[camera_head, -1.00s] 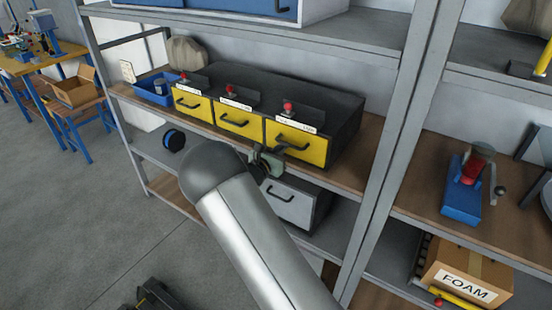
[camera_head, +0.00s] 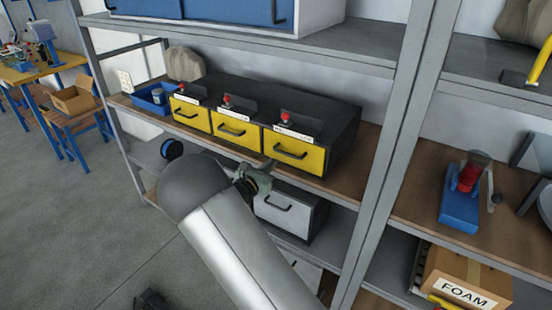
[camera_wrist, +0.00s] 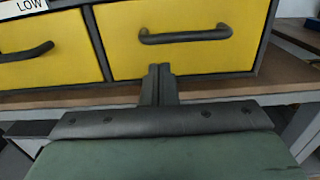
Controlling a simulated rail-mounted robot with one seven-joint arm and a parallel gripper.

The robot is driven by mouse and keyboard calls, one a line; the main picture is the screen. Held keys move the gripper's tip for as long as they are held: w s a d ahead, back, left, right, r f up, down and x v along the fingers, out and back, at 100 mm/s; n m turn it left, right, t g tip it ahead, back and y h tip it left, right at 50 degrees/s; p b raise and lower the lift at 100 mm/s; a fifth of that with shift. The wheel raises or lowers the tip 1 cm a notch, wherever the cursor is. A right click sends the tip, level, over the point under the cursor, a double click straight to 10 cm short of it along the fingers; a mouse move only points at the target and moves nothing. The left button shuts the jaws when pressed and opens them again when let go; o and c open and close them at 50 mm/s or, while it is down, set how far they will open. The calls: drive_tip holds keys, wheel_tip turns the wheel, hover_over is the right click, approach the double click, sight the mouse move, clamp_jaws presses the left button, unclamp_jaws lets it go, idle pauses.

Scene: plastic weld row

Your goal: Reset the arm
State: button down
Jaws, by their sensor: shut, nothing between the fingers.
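My gripper (camera_wrist: 160,72) is shut and empty in the wrist view. Its fingertips are together in front of the rightmost yellow drawer (camera_wrist: 185,55), below that drawer's dark handle (camera_wrist: 185,36). In the head view my arm reaches up from the bottom, and my gripper (camera_head: 268,166) shows small beyond the arm, just below the rightmost yellow drawer (camera_head: 292,152). The arm hides part of the gripper. I cannot tell whether the fingertips touch the drawer front. All three yellow drawers appear closed.
The drawer cabinet (camera_head: 330,104) stands on a wooden shelf, with a blue bin (camera_head: 150,104) at its left. A white drawer unit (camera_head: 283,212) sits on the shelf below. A grey upright (camera_head: 383,170) stands at right. Open floor (camera_head: 65,220) lies at left.

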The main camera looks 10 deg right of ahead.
drive_tip(key=v, duration=0.9)
drive_tip(key=s+d+r+m+g+y, duration=0.1)
drive_tip(key=s+d+m+g+y, duration=0.1)
drive_tip(key=s+d+m+g, duration=0.65)
drive_tip(key=s+d+r+m+g+y, duration=0.1)
drive_tip(key=s+d+m+g, duration=0.4)
drive_tip(key=s, duration=0.6)
drive_tip(key=s+a+r+m+y, duration=0.1)
drive_tip(key=s+a+m+y, duration=0.3)
drive_tip(key=s+m+y, duration=0.1)
drive_tip(key=s+a+r+m+t+y+p, duration=0.1)
drive_tip(key=s+a+m+y, duration=0.3)
drive_tip(key=s+m, duration=0.4)
drive_tip(key=shift+s+r+y, duration=0.6)
drive_tip(key=shift+s, duration=0.5)
